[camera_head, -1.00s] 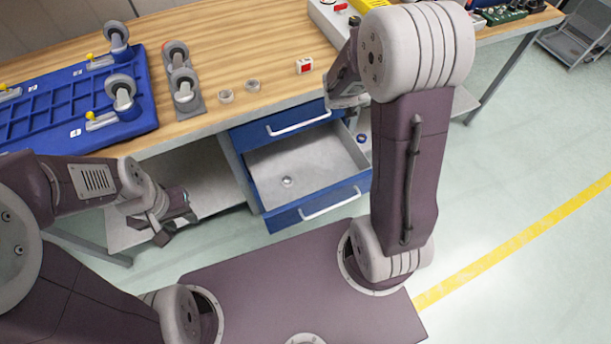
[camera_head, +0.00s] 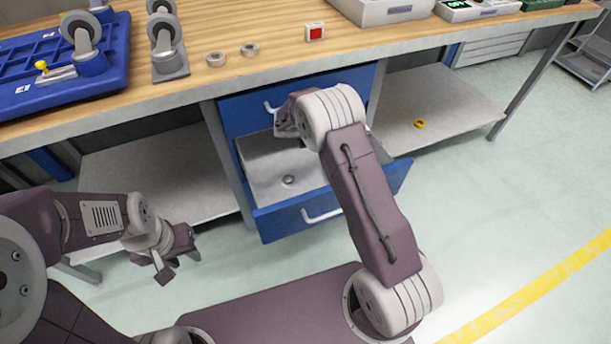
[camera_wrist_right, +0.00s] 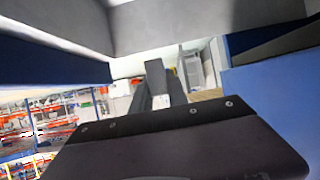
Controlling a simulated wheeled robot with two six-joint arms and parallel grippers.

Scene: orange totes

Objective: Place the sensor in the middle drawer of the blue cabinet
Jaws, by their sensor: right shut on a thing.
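The blue cabinet (camera_head: 227,150) stands under the workbench. A drawer below its closed top drawer (camera_head: 243,112) is pulled out, so I take it as the middle drawer (camera_head: 277,224). A small round grey piece (camera_head: 289,180) lies on its floor. My right gripper (camera_wrist_right: 160,82) is over the back of the open drawer, mostly hidden by its wrist in the head view. In the right wrist view it is shut on a small pale thing (camera_wrist_right: 162,101), likely the sensor, whose shape is unclear. My left gripper (camera_head: 178,266) is open and empty, left of the cabinet.
The workbench (camera_head: 290,68) carries a blue tray (camera_head: 108,72), caster wheels (camera_head: 165,35), two small rings (camera_head: 216,59), a red-and-white block (camera_head: 315,32) and grey bins (camera_head: 385,10). A yellow ring (camera_head: 419,124) lies on the lower right shelf. The floor in front is open.

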